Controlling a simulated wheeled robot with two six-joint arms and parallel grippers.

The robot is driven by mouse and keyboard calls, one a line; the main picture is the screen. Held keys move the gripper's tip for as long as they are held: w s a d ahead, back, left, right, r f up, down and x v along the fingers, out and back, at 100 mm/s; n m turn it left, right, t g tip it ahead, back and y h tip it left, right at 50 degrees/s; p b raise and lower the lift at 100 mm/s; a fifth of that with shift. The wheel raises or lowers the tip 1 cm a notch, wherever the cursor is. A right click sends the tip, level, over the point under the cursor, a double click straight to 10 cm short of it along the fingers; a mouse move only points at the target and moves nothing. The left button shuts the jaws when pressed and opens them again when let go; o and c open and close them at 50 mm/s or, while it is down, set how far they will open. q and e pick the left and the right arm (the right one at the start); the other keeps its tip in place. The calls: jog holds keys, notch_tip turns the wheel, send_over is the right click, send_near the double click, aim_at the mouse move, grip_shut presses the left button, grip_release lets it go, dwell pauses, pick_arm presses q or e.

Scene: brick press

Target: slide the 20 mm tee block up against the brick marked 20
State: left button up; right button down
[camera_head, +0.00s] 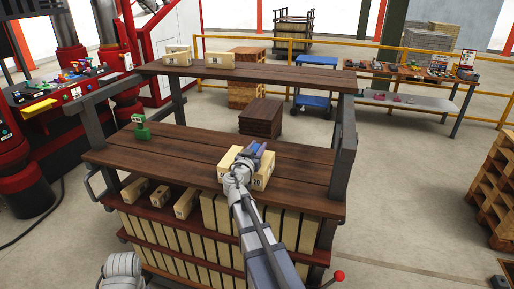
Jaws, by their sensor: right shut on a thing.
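My right gripper (246,160) is over the bricks on the wooden worktop and shut on a small blue-purple block (256,149), which looks like the tee block. Its number cannot be read, and the gripper hides part of it. The brick marked 20 (261,183) is cream and stands on the worktop just in front of and below the gripper. Another cream brick face shows to the left of the wrist. Whether the block touches the brick cannot be told. A grey part of my left arm shows at the bottom left, without its gripper fingers.
A green block (141,128) with a pale label stands at the worktop's left. The wooden worktop (185,150) is clear between it and the bricks. An upper shelf (280,76) crosses behind, with cream bricks (219,60). More bricks fill the racks below.

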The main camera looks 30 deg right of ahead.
jog(key=shift+f, duration=0.2)
jog(key=shift+c, duration=2.2)
grip_release()
jog(key=v, duration=0.7)
jog(key=shift+s+a, duration=0.3)
